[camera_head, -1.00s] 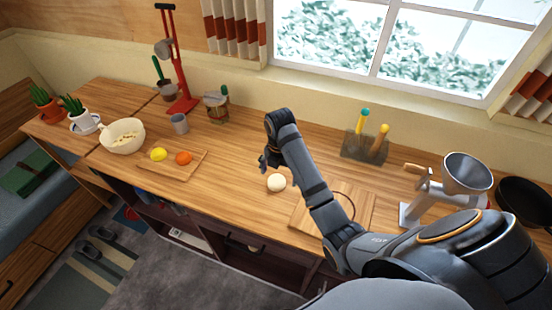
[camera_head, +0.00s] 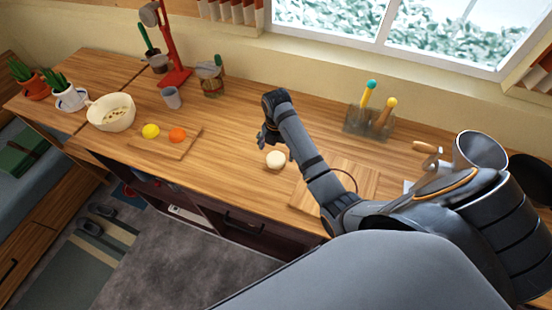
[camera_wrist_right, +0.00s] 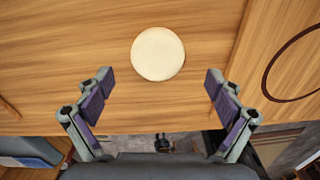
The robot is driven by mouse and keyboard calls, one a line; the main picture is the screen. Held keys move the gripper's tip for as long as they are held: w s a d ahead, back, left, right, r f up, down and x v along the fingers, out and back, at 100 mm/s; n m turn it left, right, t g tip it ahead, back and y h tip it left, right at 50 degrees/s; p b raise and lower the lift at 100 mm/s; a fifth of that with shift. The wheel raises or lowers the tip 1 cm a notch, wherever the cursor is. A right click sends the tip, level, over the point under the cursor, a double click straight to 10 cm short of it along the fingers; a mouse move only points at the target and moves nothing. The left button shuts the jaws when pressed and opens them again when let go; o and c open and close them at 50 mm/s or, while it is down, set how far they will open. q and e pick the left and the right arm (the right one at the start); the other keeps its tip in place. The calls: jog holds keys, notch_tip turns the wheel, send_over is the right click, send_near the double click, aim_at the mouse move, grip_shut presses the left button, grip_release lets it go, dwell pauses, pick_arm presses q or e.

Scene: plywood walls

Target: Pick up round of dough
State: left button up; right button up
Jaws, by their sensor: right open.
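The round of dough (camera_head: 276,159) is a pale cream ball on the wooden counter, left of the wooden board. My right gripper (camera_head: 266,143) is just above and beside it in the head view, pointing down. In the right wrist view the dough (camera_wrist_right: 158,54) lies beyond and between the two fingertips of my right gripper (camera_wrist_right: 158,84). The fingers are wide apart and empty, and they do not touch the dough. My left gripper is in neither view.
A wooden board with a dark ring (camera_head: 366,183) lies right of the dough. A small board (camera_head: 184,151) holds a yellow and an orange fruit at left. A utensil block (camera_head: 357,123) stands behind, and a metal grinder (camera_head: 478,152) at right. Counter between dough and small board is clear.

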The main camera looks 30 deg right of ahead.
aim_at(275, 162)
jog(key=f, duration=0.3)
jog(key=shift+a+f+p, duration=0.2)
jog(key=shift+a+p, duration=0.05)
jog(key=shift+p, duration=0.15)
jog(key=shift+w+f, duration=0.1)
jog(key=shift+f, duration=0.1)
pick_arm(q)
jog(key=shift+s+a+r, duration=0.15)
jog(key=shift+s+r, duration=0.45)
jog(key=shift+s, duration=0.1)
pick_arm(e)
jog(key=shift+r, duration=0.1)
jog(key=c, duration=1.3)
